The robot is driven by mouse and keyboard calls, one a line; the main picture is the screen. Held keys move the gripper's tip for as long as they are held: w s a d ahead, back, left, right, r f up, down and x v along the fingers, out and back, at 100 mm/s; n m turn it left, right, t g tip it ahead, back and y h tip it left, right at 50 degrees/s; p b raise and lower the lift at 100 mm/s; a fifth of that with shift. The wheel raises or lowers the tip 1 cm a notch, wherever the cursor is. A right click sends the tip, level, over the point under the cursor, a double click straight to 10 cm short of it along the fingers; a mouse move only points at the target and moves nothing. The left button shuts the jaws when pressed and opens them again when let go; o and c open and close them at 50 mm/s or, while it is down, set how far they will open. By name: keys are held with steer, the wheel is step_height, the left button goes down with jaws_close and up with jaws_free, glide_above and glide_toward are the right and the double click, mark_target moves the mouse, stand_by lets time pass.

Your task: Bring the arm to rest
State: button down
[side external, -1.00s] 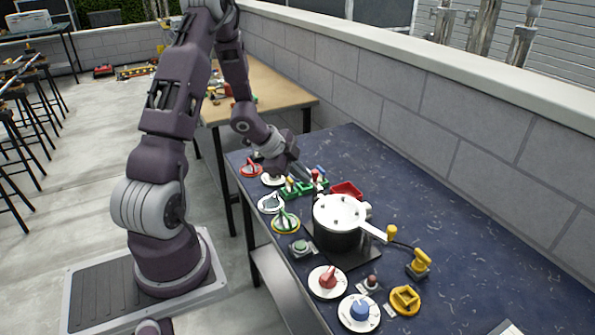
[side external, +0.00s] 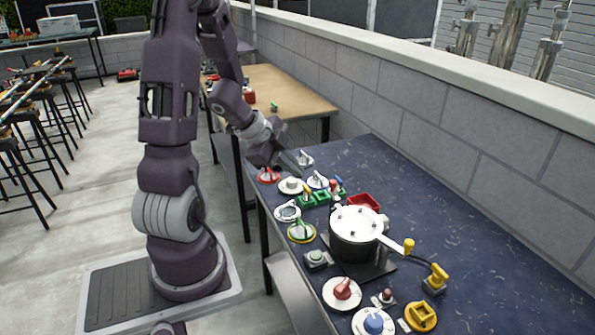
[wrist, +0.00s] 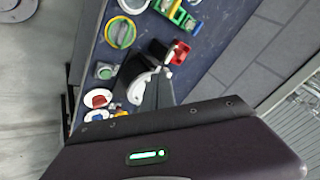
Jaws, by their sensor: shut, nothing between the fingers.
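My gripper (side external: 286,160) is at the far left end of the blue table (side external: 440,190) in the side external view. It is shut and empty, just above or beside the red dial (side external: 268,175) and a grey-white knob (side external: 305,159); the exact height is hard to tell. My dark purple arm bends down to it from the upper left.
A pot (side external: 356,232) with a white lid and long handle stands mid-table. A block wall runs behind. The table's right rear is clear.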

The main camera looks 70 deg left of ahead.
step_height(320, 180, up, 12)
steer(key=w+d+n+y, duration=0.2)
steer(key=d+n+y, duration=0.1)
steer(key=n+y, duration=0.25)
steer(key=s+d+r+n+g+h, duration=0.1)
steer(key=s+d+n+h, duration=0.1)
steer(key=s+d, duration=0.5)
steer(key=s+d+r+n+h, duration=0.1)
steer(key=s+d+n+h, duration=0.1)
steer(key=s+d, duration=0.5)
steer(key=d+h, duration=0.1)
steer(key=d, duration=0.4)
steer(key=shift+s+d+g, duration=0.25)
steer(key=shift+d+g, duration=0.05)
steer(key=shift+g, duration=0.1)
steer(key=shift+r, duration=0.15)
